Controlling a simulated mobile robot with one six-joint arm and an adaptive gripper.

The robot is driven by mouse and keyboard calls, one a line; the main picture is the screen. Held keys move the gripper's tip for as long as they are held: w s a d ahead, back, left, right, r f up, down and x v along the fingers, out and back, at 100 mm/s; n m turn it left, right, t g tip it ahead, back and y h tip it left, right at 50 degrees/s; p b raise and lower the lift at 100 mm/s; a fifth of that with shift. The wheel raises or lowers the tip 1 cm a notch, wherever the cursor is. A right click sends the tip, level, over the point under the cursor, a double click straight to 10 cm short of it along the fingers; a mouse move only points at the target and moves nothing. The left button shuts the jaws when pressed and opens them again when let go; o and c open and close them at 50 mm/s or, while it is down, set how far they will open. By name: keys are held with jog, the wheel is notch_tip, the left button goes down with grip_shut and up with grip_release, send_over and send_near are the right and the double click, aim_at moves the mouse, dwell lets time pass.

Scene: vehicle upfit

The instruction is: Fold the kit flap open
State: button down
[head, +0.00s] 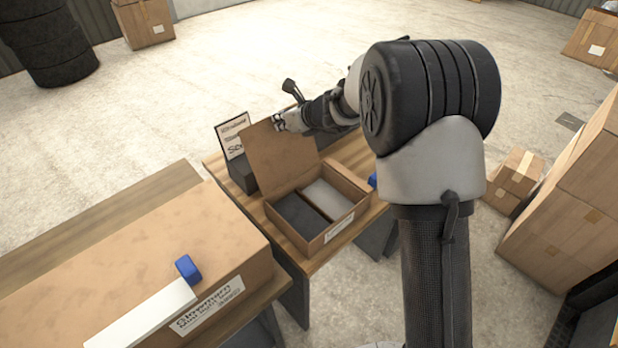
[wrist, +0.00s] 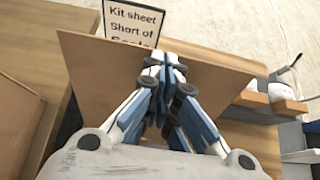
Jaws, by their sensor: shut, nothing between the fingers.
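The kit box (head: 342,207) is an open cardboard box on a small wooden table, with a dark grey block (head: 298,218) and a light grey block (head: 327,198) inside. Its kit flap (head: 277,158) stands up at the box's back edge, nearly upright. The flap also fills the middle of the wrist view (wrist: 95,75).
A sign reading "Kit sheet" (head: 232,135) stands behind the flap, in a dark holder (head: 243,174). A large closed carton (head: 150,260) with a blue block (head: 188,269) and a white strip is at left. Stacked cartons (head: 560,220) stand at right. Open floor lies beyond the table.

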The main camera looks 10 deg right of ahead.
jog(key=x, duration=0.5)
jog(key=shift+w+a+r, duration=0.15)
jog(key=shift+w+a, duration=0.15)
jog(key=shift+w, duration=0.2)
notch_tip(320, 180, up, 8)
jog(key=p, duration=0.4)
send_over(270, 119)
jog(key=s+d, duration=0.2)
jog(key=d, duration=0.1)
jog(key=shift+w, duration=0.15)
